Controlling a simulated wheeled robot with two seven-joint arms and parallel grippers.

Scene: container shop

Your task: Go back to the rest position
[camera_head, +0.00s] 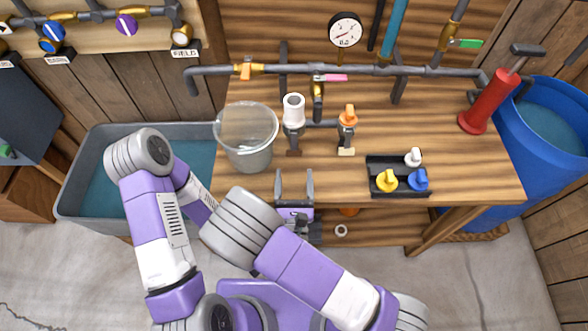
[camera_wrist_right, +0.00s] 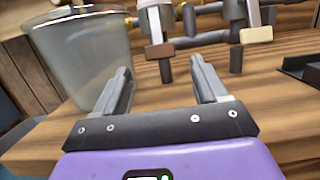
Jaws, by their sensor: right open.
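My right gripper (camera_head: 295,184) is over the front edge of the wooden workbench (camera_head: 460,180), fingers apart and empty, pointing toward the back wall. In the right wrist view the two fingers (camera_wrist_right: 161,88) are spread with nothing between them. My left arm comes in from the left, bends over the grey tub, and runs behind my right arm; its gripper does not show.
A clear bucket (camera_head: 247,140) stands on the bench left of the right gripper. Pipe fittings with a white top (camera_head: 293,109) and an orange top (camera_head: 348,115) stand beyond it. A black tray (camera_head: 385,163) with colored knobs lies right. A grey tub (camera_head: 85,205) is left, a blue barrel (camera_head: 510,120) right.

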